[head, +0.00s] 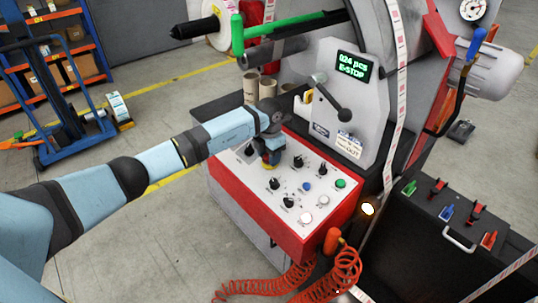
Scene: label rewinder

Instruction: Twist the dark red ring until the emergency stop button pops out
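The control panel (262,211) is a white sloped plate on a red box with knobs and buttons. At its upper part a small patch of red and yellow (269,162) shows, which looks like the emergency stop button and its ring. My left gripper (270,150) points down right over it and hides most of it. I cannot tell whether its fingers touch the ring or are closed on it. The display (353,67) reads "024 pcs E-STOP" in green. My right gripper is not in view.
Black knobs (289,202), a blue button (306,186) and a green button (340,183) sit close by on the panel. A black lever (333,98) juts out above it. A coiled red hose (330,275) hangs below. A dark case (440,240) stands at the right.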

